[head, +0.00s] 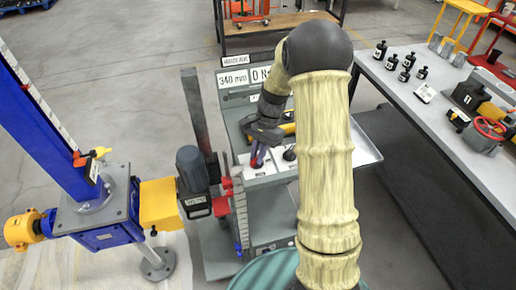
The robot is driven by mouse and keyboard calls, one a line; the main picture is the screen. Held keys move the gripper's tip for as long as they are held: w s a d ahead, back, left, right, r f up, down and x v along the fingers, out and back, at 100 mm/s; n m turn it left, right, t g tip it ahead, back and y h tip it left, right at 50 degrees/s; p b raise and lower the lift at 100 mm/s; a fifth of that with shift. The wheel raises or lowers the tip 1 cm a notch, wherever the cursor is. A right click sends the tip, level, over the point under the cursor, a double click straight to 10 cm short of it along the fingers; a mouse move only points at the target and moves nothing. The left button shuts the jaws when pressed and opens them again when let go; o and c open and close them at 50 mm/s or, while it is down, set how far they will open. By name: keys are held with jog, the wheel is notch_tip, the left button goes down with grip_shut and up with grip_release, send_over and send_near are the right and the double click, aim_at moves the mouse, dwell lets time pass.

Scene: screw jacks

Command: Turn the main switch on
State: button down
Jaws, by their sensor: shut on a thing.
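My gripper (258,158) is over the left part of the control panel (341,157), pointing down at its sloped top. It is shut on a small red part at the panel face, which looks like the main switch handle. The fingers cover most of that part, so its angle and any markings are hidden. A dark knob (289,154) sits on the panel just right of the fingertips.
Signs reading 340 mm (233,78) and 0 N (260,74) stand behind the panel. A blue screw jack column (40,135) and a grey motor (191,170) are on the left. A workbench (420,112) with black parts is on the right.

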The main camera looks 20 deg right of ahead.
jog(key=n+h+p, duration=0.1)
jog(key=n, duration=0.1)
jog(key=n+g+p, duration=0.1)
jog(key=n, duration=0.2)
jog(key=shift+w+a+r+n+h+p, duration=0.2)
jog(key=shift+n+h+p, duration=0.1)
jog(key=shift+h+p, duration=0.1)
jog(key=n+h, duration=0.1)
jog(key=n, duration=0.1)
jog(key=n+p, duration=0.1)
jog(key=n, duration=0.2)
jog(key=shift+f+g+h, duration=0.1)
jog(key=shift+g+h, duration=0.2)
jog(key=shift+h, duration=0.1)
jog(key=shift+a, duration=0.1)
jog(key=c, duration=1.4)
grip_release()
jog(key=shift+c, duration=0.2)
jog(key=b+v, duration=0.2)
jog(key=v, duration=1.5)
